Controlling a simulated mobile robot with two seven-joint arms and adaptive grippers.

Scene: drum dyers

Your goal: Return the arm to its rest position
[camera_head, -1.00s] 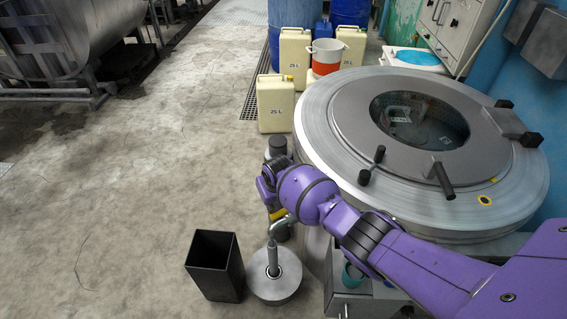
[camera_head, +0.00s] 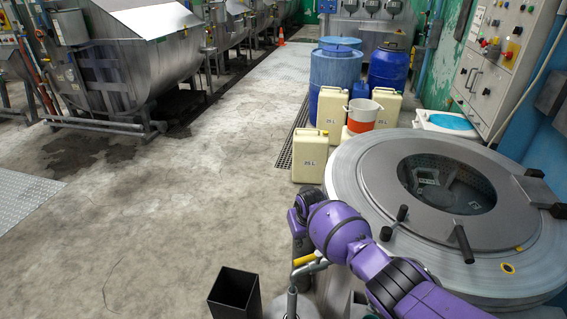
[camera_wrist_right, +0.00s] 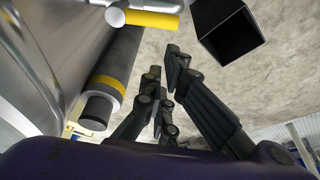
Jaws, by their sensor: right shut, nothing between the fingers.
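My right arm (camera_head: 345,235) is purple and reaches in from the lower right in the head view, passing in front of the large round drum machine. Its gripper is hidden there behind the wrist. In the right wrist view the dark fingers of my right gripper (camera_wrist_right: 164,68) are shut, with nothing between them. Bare floor shows beyond the fingertips. My left arm and left gripper are in neither current view.
The drum machine (camera_head: 345,180) stands right of the arm. A black bin (camera_head: 235,292) and a yellow-handled metal pipe (camera_head: 305,262) are close by below. A yellow-banded dark cylinder (camera_wrist_right: 108,88) lies left of the fingers. Cream canisters (camera_head: 310,155) stand behind. Floor at left is clear.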

